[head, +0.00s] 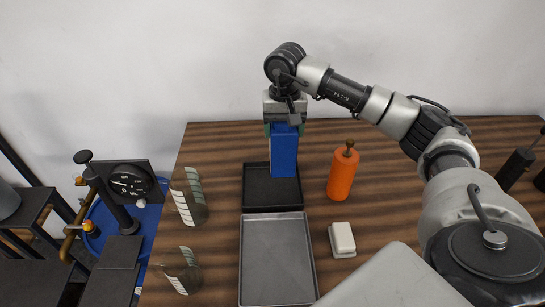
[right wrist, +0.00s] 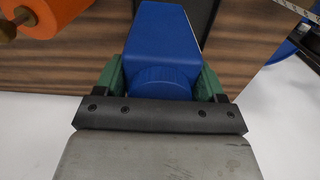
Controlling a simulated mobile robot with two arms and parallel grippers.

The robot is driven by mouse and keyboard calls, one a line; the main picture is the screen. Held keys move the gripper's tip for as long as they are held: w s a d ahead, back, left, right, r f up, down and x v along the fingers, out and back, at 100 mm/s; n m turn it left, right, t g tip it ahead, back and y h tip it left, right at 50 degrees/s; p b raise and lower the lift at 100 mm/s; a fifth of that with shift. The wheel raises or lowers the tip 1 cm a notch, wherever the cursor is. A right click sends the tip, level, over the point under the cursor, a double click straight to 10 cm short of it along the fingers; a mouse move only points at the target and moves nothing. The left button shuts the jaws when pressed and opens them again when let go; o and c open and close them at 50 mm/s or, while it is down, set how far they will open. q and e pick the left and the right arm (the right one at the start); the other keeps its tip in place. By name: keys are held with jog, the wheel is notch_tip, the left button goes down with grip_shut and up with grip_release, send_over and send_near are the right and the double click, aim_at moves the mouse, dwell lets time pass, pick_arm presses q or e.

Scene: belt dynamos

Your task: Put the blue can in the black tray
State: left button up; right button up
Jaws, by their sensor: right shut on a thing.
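The blue can (head: 284,152) is a tall boxy blue container, roughly upright, under my right gripper (head: 283,127). My right gripper is shut on its top end. In the right wrist view the blue can (right wrist: 162,45) shows its round cap between the green finger pads of the right gripper (right wrist: 163,80). The black tray (head: 259,187) lies on the wooden table, and the can's lower end shows over its right part. I cannot tell whether the can touches the tray floor. My left gripper does not show.
A grey metal tray (head: 277,262) sits in front of the black tray. An orange bottle (head: 342,174) stands to the right, with a white block (head: 342,239) nearer. Two clear beakers, one the nearer beaker (head: 180,272), stand left. A gauge (head: 131,182) is beyond the table's left edge.

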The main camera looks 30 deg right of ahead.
aim_at(283, 150)
jog(key=f, duration=0.3)
jog(key=shift+s+d+p, duration=0.1)
jog(key=shift+s+p, duration=0.1)
jog(key=shift+p, duration=0.15)
jog(key=shift+w+f, duration=0.15)
jog(key=shift+f, duration=0.25)
notch_tip(283, 150, down, 3)
jog(key=shift+p, duration=0.55)
jog(key=shift+f, duration=0.25)
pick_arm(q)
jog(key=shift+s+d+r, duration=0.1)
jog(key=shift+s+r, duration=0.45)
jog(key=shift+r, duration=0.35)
pick_arm(e)
jog(key=o, duration=1.6)
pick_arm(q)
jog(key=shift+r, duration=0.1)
